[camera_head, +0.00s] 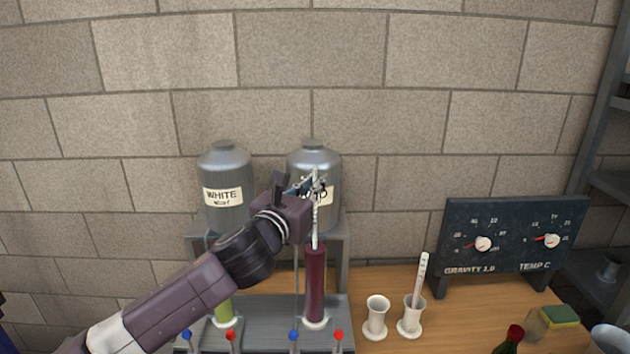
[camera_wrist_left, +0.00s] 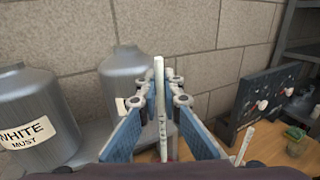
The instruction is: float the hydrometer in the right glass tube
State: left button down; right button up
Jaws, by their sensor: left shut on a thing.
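The hydrometer (camera_head: 314,226) is a thin pale rod, upright in my left gripper (camera_head: 312,186). The gripper is shut on its upper part, and the left wrist view shows the rod (camera_wrist_left: 160,105) between the two blue fingers (camera_wrist_left: 163,92). The right glass tube (camera_head: 315,285) holds dark red liquid and stands upright below. The hydrometer's lower end meets the tube's mouth in the head view; I cannot tell whether it is inside. The left tube (camera_head: 223,309) holds green liquid and is partly hidden by my arm. My right gripper is out of view.
Two steel tanks stand behind, one labelled white must (camera_head: 224,165), the other (camera_head: 314,158) partly hidden. To the right are a white cup (camera_head: 376,313), another cup (camera_head: 410,318) with a rod (camera_head: 420,277), a gauge board (camera_head: 510,240), a sponge (camera_head: 559,316) and a bottle (camera_head: 513,336).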

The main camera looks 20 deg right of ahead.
pick_arm(q)
jog(key=shift+f+b, duration=1.25)
jog(key=shift+f, duration=1.15)
jog(key=c, duration=2)
grip_release()
jog(key=shift+c, duration=0.2)
jog(key=shift+s+a, duration=0.1)
jog(key=v, duration=1.2)
